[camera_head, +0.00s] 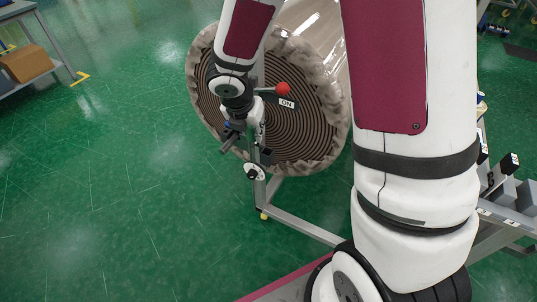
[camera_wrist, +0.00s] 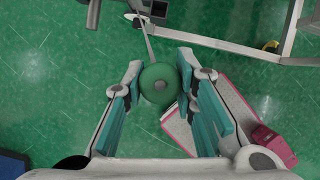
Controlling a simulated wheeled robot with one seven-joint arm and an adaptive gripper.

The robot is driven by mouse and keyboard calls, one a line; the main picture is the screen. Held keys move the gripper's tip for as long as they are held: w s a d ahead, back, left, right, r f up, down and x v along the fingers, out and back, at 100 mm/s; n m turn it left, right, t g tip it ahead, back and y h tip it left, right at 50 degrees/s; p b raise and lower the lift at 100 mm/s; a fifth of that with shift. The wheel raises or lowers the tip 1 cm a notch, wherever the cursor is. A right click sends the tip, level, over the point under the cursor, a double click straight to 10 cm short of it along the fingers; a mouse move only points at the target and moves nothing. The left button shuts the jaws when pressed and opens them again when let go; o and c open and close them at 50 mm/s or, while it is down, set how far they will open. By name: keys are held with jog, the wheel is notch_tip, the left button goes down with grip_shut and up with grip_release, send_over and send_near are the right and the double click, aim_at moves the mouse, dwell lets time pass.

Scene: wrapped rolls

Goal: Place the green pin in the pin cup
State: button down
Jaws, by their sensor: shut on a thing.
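My gripper (camera_wrist: 160,75) shows in the wrist view with its teal finger pads on either side of the green pin (camera_wrist: 157,87). The pin's round green end with a darker centre faces the camera, and the gripper is shut on it. In the head view my gripper (camera_head: 248,147) hangs in front of the wrapped roll, and I cannot make out the pin there. A white round part with a dark centre (camera_head: 253,172) is just below my gripper; I cannot tell whether it is the pin cup. No pin cup is clearly seen in either view.
A large brown wrapped roll (camera_head: 300,135) stands behind my gripper on a grey metal frame (camera_head: 305,227). A red knob (camera_head: 283,88) with an "ON" label sits in front of it. A shelf with a cardboard box (camera_head: 27,62) is at far left. Green floor at left is clear.

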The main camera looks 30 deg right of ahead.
jog(key=w+d+f, duration=0.8)
jog(key=w+d, duration=0.1)
jog(key=w, duration=0.1)
jog(key=shift+w+d, duration=0.15)
jog(key=shift+f, duration=0.1)
